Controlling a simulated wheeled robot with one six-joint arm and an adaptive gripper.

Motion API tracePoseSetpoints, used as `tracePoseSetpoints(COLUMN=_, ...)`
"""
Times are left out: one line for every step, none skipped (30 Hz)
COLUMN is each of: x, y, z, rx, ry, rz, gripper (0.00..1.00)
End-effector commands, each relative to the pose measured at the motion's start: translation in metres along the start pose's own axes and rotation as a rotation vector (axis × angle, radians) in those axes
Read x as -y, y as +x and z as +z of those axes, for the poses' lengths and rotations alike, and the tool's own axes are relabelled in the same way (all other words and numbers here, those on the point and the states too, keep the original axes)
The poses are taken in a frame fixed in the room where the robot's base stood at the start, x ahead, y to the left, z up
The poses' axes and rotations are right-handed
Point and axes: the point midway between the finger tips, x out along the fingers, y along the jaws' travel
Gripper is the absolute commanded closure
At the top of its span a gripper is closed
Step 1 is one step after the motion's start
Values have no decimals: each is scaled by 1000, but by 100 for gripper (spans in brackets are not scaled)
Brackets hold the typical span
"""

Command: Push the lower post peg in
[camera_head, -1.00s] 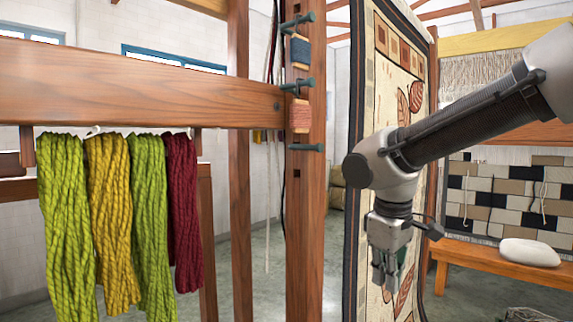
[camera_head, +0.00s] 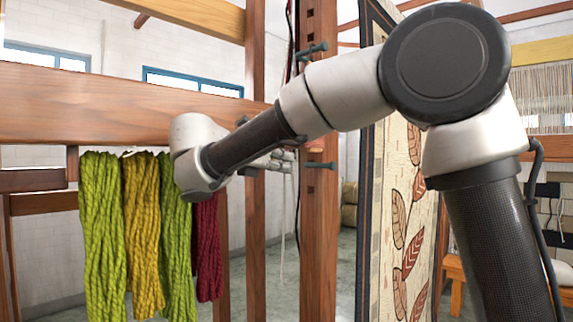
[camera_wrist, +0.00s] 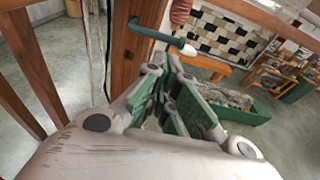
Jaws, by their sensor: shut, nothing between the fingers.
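The wooden post (camera_head: 318,240) stands upright at the picture's centre. The lower peg (camera_head: 321,165) is teal and juts out of the post; in the wrist view the lower peg (camera_wrist: 158,36) runs from the wood to a paler rounded end. My gripper (camera_head: 288,158) is left of the post at about the peg's height, partly hidden by my arm. In the wrist view my gripper (camera_wrist: 172,64) is shut and empty, its tips close to the peg's free end. I cannot tell whether they touch. An upper peg (camera_head: 312,51) shows above my arm.
A pinkish thread spool (camera_wrist: 181,10) hangs just above the lower peg. Wool skeins (camera_head: 142,235) hang from the beam (camera_head: 110,108) at left, close to my arm. A patterned rug (camera_head: 402,190) hangs right of the post. A green bin (camera_wrist: 235,108) stands on the floor below.

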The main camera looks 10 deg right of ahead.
Motion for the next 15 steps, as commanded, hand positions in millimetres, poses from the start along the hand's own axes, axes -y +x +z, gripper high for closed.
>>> tracePoseSetpoints(x=1, y=11, z=0, rx=0, ry=1, rz=-4, gripper=100)
tracePoseSetpoints(x=1, y=18, z=0, rx=0, ry=1, rz=-5, gripper=100)
tracePoseSetpoints(x=1, y=27, z=0, rx=0, ry=1, rz=-4, gripper=100)
tracePoseSetpoints(x=1, y=34, z=0, rx=0, ry=1, rz=-5, gripper=100)
tracePoseSetpoints(x=1, y=40, z=0, rx=-1, ry=2, rz=-5, gripper=100)
tracePoseSetpoints(x=1, y=49, z=0, rx=-1, ry=2, rz=-5, gripper=100)
tracePoseSetpoints(x=1, y=56, z=0, rx=-1, ry=2, rz=-4, gripper=100)
tracePoseSetpoints(x=1, y=62, z=0, rx=0, ry=2, rz=-4, gripper=100)
tracePoseSetpoints(x=1, y=70, z=0, rx=-1, ry=2, rz=-4, gripper=100)
tracePoseSetpoints(x=1, y=76, z=0, rx=-1, ry=2, rz=-4, gripper=100)
tracePoseSetpoints(x=1, y=81, z=0, rx=-1, ry=2, rz=-4, gripper=100)
tracePoseSetpoints(x=1, y=87, z=0, rx=-1, ry=2, rz=-3, gripper=100)
tracePoseSetpoints(x=1, y=92, z=0, rx=-1, ry=2, rz=-3, gripper=100)
tracePoseSetpoints(x=1, y=96, z=0, rx=-1, ry=2, rz=-3, gripper=100)
tracePoseSetpoints(x=1, y=101, z=0, rx=-2, ry=2, rz=-2, gripper=100)
